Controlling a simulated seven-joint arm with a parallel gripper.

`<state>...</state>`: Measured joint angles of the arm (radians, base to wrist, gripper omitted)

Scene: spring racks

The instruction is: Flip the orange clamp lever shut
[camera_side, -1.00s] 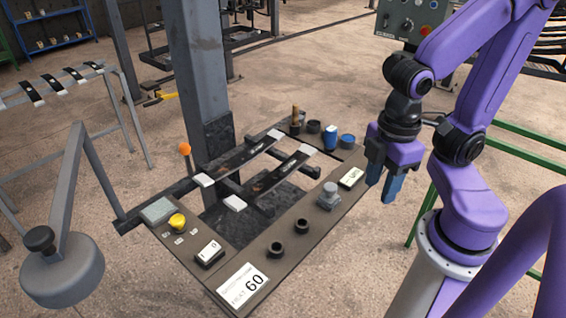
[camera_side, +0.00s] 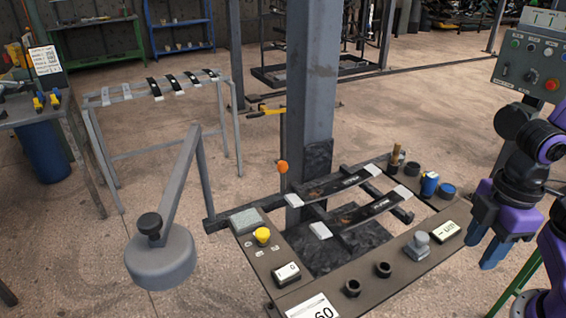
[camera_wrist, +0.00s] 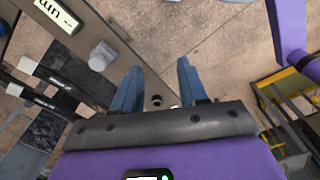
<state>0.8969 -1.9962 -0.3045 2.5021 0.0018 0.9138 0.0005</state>
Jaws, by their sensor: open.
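The orange clamp lever (camera_side: 282,167) shows in the side view as an orange knob on a short upright stalk. It stands just left of the grey post, at the far left of the spring rack. The foot of the stalk is too small to make out. My gripper (camera_side: 481,253) hangs fingers down beyond the right side of the bench, well away from the lever. In the wrist view my gripper (camera_wrist: 160,66) has its two blue fingers apart with only floor between them. The lever does not show in the wrist view.
The grey post (camera_side: 311,100) rises behind two dark leaf springs (camera_side: 340,185). A yellow button (camera_side: 262,236), a grey knob (camera_side: 417,245) and a blue container (camera_side: 429,184) sit on the bench. A grey weight with an angled arm (camera_side: 160,262) stands at left.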

